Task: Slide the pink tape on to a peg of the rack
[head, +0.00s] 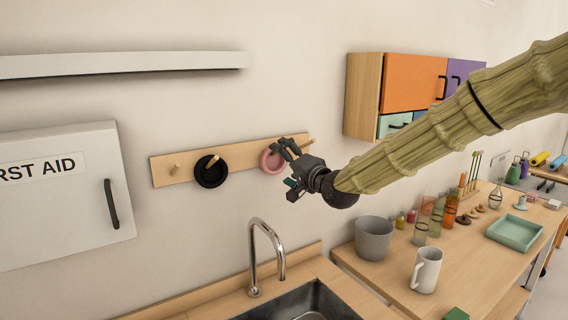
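The rack is a wooden board (232,162) on the wall with short pegs. A bare peg (177,168) shows at its left and a black tape ring (209,176) hangs around another peg. The pink tape (267,165) is upright against the right part of the board, its ring facing out. My gripper (286,167) is just right of the pink tape, its dark fingers spread apart. The upper finger covers the tape's right edge. Whether a finger touches the tape, and whether a peg passes through its ring, I cannot tell. Another peg tip (309,141) shows beyond my gripper.
A sink with a tall tap (265,250) is below the rack. A first-aid cabinet (55,190) is at left, under a white shelf (120,64). A coloured wall cabinet (414,83) is at right. A grey bin (374,239) and white mug (426,271) stand on the counter.

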